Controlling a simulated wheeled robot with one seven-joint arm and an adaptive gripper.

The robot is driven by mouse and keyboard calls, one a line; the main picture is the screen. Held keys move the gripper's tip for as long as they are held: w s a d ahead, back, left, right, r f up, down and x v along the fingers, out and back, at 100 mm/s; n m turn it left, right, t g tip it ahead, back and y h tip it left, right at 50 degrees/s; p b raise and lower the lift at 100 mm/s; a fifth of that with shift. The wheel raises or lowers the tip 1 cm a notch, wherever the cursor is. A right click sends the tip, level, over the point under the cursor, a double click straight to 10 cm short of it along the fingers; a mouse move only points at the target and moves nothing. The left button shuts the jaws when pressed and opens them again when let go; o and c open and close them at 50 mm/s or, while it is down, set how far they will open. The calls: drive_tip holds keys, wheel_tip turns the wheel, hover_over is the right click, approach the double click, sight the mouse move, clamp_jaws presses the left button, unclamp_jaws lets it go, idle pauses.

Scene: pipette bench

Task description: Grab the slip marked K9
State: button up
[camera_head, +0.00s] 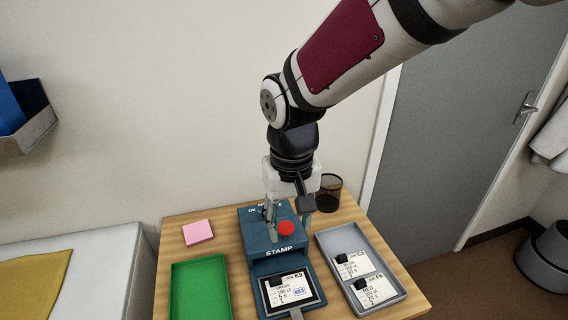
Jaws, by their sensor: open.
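My gripper (289,209) is open, pointing down above the back of the stamp device, behind the red button and apart from the slip. I cannot tell whether its fingers touch the device.
A grey tray (335,281) on the right holds two other slips (355,265) (376,290) with black blocks. A green tray (200,291) on the left looks empty. Pink notes (198,232) lie behind it. A black mesh cup (328,193) stands at the back right of the wooden table (176,250).

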drive_tip(key=a+f, duration=0.3)
drive_tip(key=f, duration=0.2)
drive_tip(key=b, duration=0.2)
hover_over(275, 277)
drive_tip(key=shift+g, duration=0.3)
wheel_tip(275, 277, down, 8)
drive_tip(key=shift+w+a, duration=0.1)
drive_tip(key=shift+w, duration=0.05)
drive_tip(key=shift+s+f, duration=0.15)
drive_tip(key=shift+f, duration=1.25)
drive_tip(key=shift+s+f, duration=0.1)
drive_tip(key=shift+f, duration=1.25)
drive_tip(key=c, duration=1)
drive_tip(key=shift+r, duration=0.85)
drive_tip(key=shift+s+d+r, duration=0.1)
drive_tip(key=shift+r, duration=0.45)
drive_tip(key=shift+s+d+r, duration=0.1)
drive_tip(key=shift+r, duration=0.45)
drive_tip(key=s+d+p, duration=0.1)
drive_tip(key=s+p, duration=0.2)
drive_tip(key=s, duration=0.2)
drive_tip(key=s+d+r+p, duration=0.1)
drive_tip(key=s+d+p, duration=0.1)
drive_tip(key=s, duration=0.3)
drive_tip(key=s+d+p, duration=0.2)
drive_tip(key=s+p, duration=0.2)
drive_tip(key=shift+s+r+p, duration=0.15)
drive_tip(key=shift+s+p, duration=0.25)
